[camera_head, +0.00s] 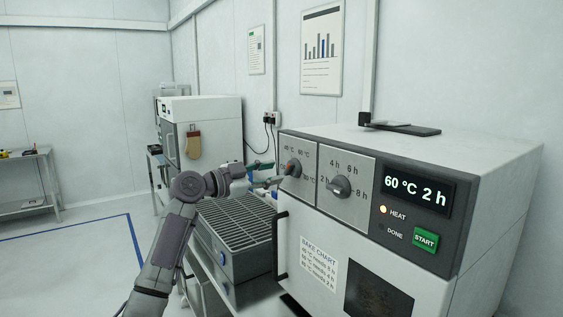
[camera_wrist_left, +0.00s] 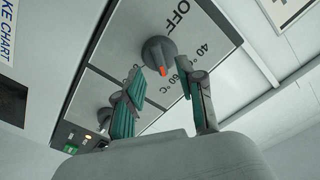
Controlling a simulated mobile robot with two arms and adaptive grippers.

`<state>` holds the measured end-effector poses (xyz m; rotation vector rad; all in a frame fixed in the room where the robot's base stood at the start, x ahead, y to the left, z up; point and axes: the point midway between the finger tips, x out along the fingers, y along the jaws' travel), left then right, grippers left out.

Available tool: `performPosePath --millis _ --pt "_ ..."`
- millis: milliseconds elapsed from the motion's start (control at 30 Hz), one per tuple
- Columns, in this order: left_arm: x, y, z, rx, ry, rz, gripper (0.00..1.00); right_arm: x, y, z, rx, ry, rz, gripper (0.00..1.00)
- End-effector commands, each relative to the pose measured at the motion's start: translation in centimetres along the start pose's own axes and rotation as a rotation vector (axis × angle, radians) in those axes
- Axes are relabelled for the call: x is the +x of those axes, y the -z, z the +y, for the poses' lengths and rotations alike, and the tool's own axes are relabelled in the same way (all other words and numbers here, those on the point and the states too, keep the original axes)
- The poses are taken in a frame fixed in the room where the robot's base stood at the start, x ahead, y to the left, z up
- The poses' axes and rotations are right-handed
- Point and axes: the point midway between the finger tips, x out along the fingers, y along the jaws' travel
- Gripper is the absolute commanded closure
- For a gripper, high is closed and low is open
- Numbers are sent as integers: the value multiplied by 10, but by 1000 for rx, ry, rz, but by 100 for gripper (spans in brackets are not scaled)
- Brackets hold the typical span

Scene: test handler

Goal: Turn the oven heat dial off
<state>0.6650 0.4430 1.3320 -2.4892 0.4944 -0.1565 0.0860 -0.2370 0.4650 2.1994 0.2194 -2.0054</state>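The heat dial (camera_head: 292,168) is a dark grey knob on the left of the oven's (camera_head: 470,160) front panel. In the left wrist view the heat dial (camera_wrist_left: 158,50) has an orange pointer mark turned away from the printed OFF, on the 60 °C side. The display (camera_head: 416,191) reads 60 °C 2 h, and the HEAT lamp (camera_head: 383,209) glows orange. My left gripper (camera_head: 273,174) is just in front of the dial; in its wrist view its teal-padded fingers (camera_wrist_left: 160,76) are apart with the dial between or just beyond the tips. Contact cannot be told. My right gripper is not in view.
The time dial (camera_head: 341,187) sits right of the heat dial, with a green START button (camera_head: 425,239) further right. A dark door handle (camera_head: 280,245) sticks out below. A slotted grey unit (camera_head: 238,222) stands beneath my left arm. A flat black object (camera_head: 400,127) lies on top.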

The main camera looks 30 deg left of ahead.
Motion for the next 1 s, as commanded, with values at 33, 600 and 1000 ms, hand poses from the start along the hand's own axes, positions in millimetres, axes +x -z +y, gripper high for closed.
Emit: performPosePath --millis 33,600,1000 --pt "10 4 -2 -2 0 2 61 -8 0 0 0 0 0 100" --pt "38 0 1 1 0 -1 61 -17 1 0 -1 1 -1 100" --pt "37 0 1 1 0 -1 100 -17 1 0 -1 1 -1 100"
